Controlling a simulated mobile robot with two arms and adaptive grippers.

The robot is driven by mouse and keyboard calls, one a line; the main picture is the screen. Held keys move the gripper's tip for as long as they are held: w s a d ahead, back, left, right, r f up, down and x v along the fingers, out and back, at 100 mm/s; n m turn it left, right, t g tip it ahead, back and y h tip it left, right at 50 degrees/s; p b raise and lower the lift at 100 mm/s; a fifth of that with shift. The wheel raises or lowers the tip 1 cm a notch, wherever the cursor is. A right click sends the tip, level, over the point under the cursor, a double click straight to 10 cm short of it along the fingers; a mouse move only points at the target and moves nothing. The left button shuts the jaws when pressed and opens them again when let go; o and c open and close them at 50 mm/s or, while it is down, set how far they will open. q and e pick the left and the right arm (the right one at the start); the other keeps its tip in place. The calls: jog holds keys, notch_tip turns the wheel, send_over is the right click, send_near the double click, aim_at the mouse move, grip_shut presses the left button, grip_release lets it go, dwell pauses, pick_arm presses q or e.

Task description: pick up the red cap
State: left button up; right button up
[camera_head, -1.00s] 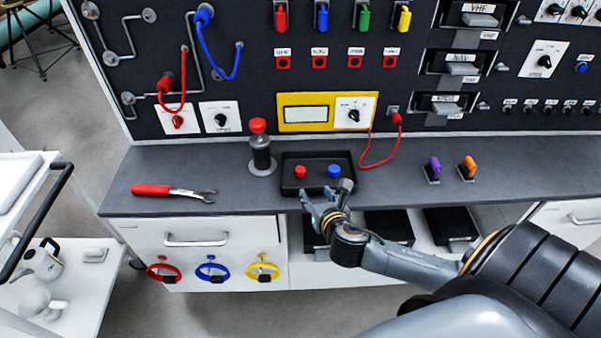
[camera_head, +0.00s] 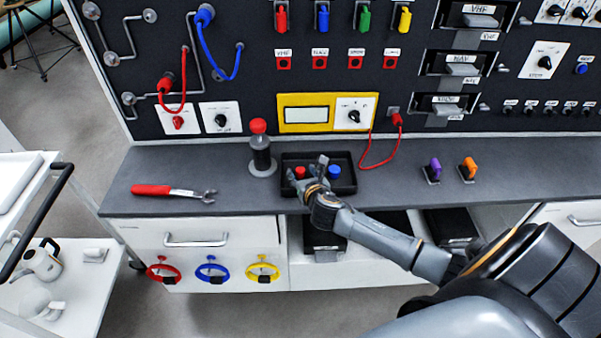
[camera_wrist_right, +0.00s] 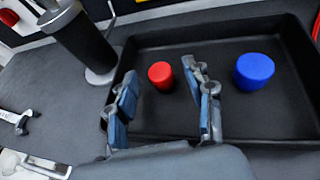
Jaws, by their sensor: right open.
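The red cap (camera_head: 300,172) stands in a black tray (camera_head: 345,188) on the workbench, left of a blue cap (camera_head: 334,171). In the right wrist view the red cap (camera_wrist_right: 161,75) shows between and beyond the two fingers of my right gripper (camera_wrist_right: 165,100), with the blue cap (camera_wrist_right: 254,70) to the right, outside the fingers. My right gripper (camera_head: 306,176) is open and empty at the tray's front side, close to the red cap. I cannot tell whether it touches the cap. My left gripper is not in view.
A dark cylinder with a red top (camera_head: 260,148) stands just left of the tray. A red-handled wrench (camera_head: 172,191) lies further left. A red cable (camera_head: 376,160) hangs behind the tray on the right. Purple (camera_head: 434,168) and orange (camera_head: 468,168) switches stand at the right.

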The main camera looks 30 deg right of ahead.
aim_at(301, 170)
jog(key=shift+x, duration=1.2)
jog(key=c, duration=1)
jog(key=shift+r, duration=0.1)
jog(key=shift+r, duration=0.25)
notch_tip(301, 170, up, 3)
jog(key=shift+f, duration=0.15)
jog(key=s+a+r, duration=0.9)
jog(key=a, duration=0.1)
jog(key=shift+s+a+r+p, duration=0.15)
jog(key=shift+a+r+p, duration=0.15)
jog(key=shift+a+p, duration=0.15)
